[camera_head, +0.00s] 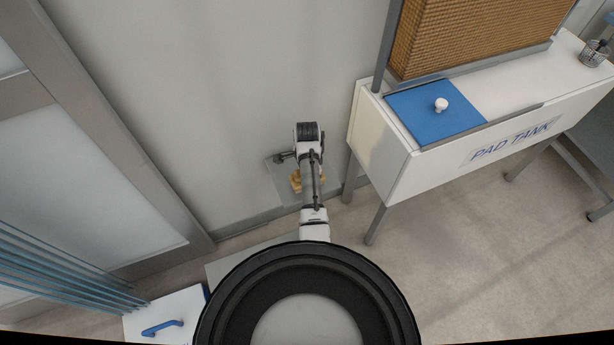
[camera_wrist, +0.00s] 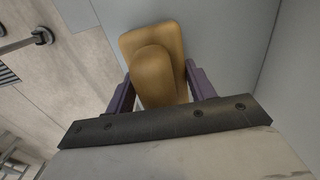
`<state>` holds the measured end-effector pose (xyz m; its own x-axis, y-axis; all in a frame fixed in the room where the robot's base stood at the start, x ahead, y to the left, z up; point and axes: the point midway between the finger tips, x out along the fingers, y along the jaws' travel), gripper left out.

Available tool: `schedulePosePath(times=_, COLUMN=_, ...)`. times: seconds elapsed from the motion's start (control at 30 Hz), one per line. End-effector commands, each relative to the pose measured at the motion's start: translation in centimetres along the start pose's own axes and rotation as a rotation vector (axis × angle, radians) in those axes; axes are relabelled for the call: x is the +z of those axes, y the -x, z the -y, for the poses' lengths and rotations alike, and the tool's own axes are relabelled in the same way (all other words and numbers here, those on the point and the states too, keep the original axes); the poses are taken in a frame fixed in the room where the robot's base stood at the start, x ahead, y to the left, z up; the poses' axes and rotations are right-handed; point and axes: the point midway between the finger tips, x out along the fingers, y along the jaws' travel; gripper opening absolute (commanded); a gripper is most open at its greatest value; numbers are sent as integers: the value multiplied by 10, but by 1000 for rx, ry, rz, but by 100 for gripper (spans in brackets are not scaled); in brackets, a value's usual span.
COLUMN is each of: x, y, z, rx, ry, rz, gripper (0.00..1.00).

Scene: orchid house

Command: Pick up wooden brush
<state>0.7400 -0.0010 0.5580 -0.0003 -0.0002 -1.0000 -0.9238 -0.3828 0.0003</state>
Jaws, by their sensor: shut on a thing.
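The wooden brush (camera_wrist: 155,65) is a tan wooden piece with a rounded part in front of a broader block. In the wrist view it sits between the two purple fingers of my gripper (camera_wrist: 160,88), which is shut on it. In the head view, small tan parts of the brush (camera_head: 296,181) show beside my arm, which hides the rest of it and most of my gripper. I cannot tell whether the brush touches the grey surface behind it. Its bristles are not clearly visible.
A grey panel or shelf (camera_head: 280,172) lies by the wall, under my arm. The white pad tank (camera_head: 390,150) with a blue lid (camera_head: 425,108) stands close on the right. Blue slats (camera_head: 60,262) and a white box (camera_head: 180,302) are at lower left. Open floor (camera_head: 450,260) lies right.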

Motion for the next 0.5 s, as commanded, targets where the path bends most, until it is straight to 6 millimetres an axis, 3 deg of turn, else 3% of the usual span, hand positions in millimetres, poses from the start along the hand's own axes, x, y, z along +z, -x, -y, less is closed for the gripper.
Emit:
schedulePosePath(times=0.27, x=0, y=2, z=0, rx=-2, ry=0, rz=-1, gripper=30)
schedulePosePath(times=0.5, x=0, y=28, z=1, rx=-5, ry=0, rz=-2, gripper=30)
